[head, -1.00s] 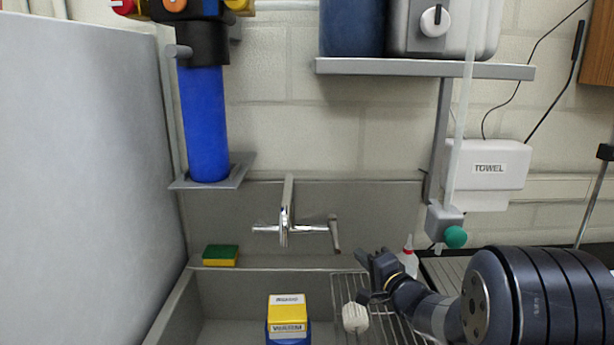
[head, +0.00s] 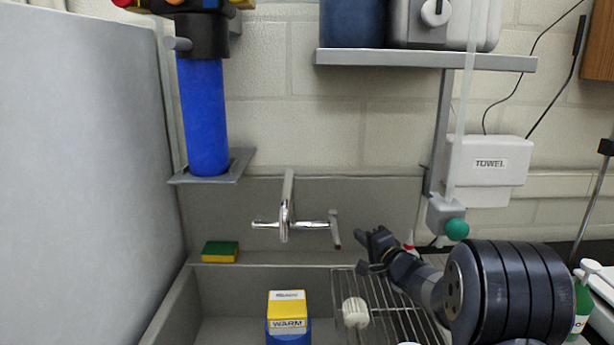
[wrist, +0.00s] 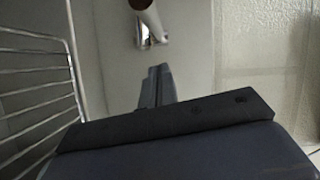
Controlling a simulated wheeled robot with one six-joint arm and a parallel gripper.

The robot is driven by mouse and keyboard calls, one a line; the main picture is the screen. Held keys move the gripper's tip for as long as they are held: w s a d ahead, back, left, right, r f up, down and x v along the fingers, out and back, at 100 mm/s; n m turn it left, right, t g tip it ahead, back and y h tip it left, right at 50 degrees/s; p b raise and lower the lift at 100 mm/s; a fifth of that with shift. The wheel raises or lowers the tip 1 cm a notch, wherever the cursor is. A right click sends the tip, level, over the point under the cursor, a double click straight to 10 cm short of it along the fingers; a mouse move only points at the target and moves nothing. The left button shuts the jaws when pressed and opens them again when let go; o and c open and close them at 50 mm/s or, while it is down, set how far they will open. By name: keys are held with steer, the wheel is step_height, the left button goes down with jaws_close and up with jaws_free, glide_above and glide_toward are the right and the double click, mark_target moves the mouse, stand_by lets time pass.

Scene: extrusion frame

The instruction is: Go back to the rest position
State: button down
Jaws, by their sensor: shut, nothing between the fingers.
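My gripper (head: 362,249) is shut and empty in the head view. It is above the wire rack at the right of the sink, just below and right of the faucet's right handle. My dark arm reaches in from the lower right. In the wrist view my gripper's fingers (wrist: 157,84) are together, pointing toward a chrome faucet part (wrist: 150,22). The faucet (head: 285,222) is on the grey back panel.
A wire rack (head: 385,295) holds a white ribbed object (head: 355,313). A yellow box labelled WARM (head: 287,308) is in the sink. A sponge (head: 220,251) lies on the left ledge. A green-knobbed dispenser (head: 447,217) hangs above my arm. A green bottle (head: 582,300) is at right.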

steer(key=s+d+r, duration=0.2)
steer(key=s+d, duration=0.5)
steer(key=s, duration=0.2)
steer(key=w+r+m+t+h+b, duration=0.2)
steer(key=w+r+m+t+h, duration=0.3)
steer(key=r+m+h, duration=0.8)
steer(key=w+h, duration=0.2)
steer(key=w, duration=0.1)
steer(key=shift+d+r+b, duration=0.35)
steer(key=shift+d, duration=0.05)
steer(key=shift+w+a+m+h, duration=0.1)
steer(key=shift+m+h, duration=0.2)
steer(key=shift+m, duration=0.1)
stand_by(0.4)
